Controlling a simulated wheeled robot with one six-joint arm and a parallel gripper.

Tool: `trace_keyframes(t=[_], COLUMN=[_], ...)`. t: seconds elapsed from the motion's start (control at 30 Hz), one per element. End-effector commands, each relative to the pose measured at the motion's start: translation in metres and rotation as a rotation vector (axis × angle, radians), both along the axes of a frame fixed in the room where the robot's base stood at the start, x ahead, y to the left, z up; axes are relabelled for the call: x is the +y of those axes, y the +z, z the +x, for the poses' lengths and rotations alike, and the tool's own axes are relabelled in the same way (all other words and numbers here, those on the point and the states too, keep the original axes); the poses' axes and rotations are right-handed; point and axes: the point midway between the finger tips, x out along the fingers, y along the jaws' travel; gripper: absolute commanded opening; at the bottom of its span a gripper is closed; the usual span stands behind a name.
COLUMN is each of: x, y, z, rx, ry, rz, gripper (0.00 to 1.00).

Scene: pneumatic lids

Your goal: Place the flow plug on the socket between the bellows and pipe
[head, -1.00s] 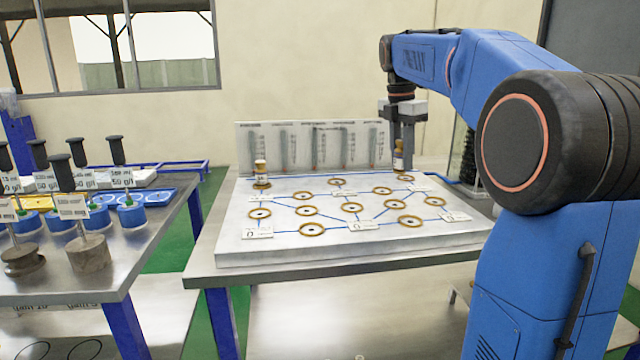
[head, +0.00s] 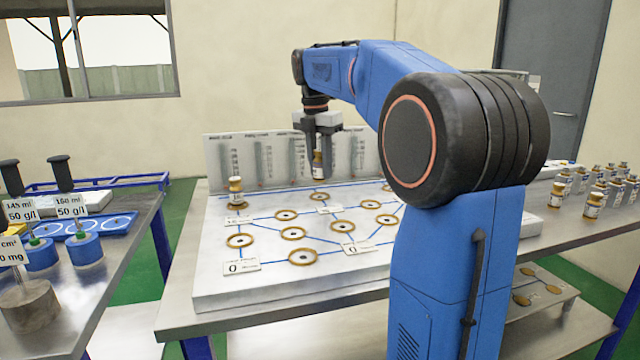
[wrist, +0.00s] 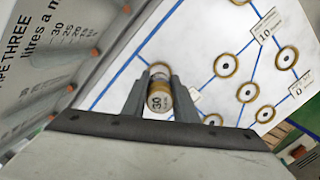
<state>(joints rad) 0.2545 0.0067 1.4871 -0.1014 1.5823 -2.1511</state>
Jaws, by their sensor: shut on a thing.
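My gripper (head: 318,152) is shut on a small brown-and-white flow plug (head: 318,164), held upright above the back middle of the white board (head: 215,285). In the wrist view the plug (wrist: 159,96) shows a "30" label between the two fingers. The board carries several brown ring sockets with dark centres, joined by blue lines, such as the front one (head: 302,257) and the left one (head: 240,240). A similar plug (head: 236,192) stands at the board's back left. I cannot read which socket lies between the bellows and pipe.
An upright panel with gauge tubes (head: 225,160) stands behind the board. Small cards (head: 241,267) lie on the board. Several more bottle-like plugs (head: 592,204) stand on the right. The left table (head: 118,235) holds weights and blue cylinders. My arm hides the board's right part.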

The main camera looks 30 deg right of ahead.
Motion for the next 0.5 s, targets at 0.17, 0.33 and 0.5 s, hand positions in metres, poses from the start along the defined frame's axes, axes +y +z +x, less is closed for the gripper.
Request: trace_keyframes(t=[0.17, 0.33, 0.5], x=[0.000, 0.000, 0.000], y=[-0.010, -0.033, -0.045], z=[0.000, -0.001, 0.000], rx=[0.000, 0.002, 0.000], ry=[0.000, 0.000, -0.001], rz=[0.000, 0.000, 0.000], gripper=[0.00, 0.00, 0.00])
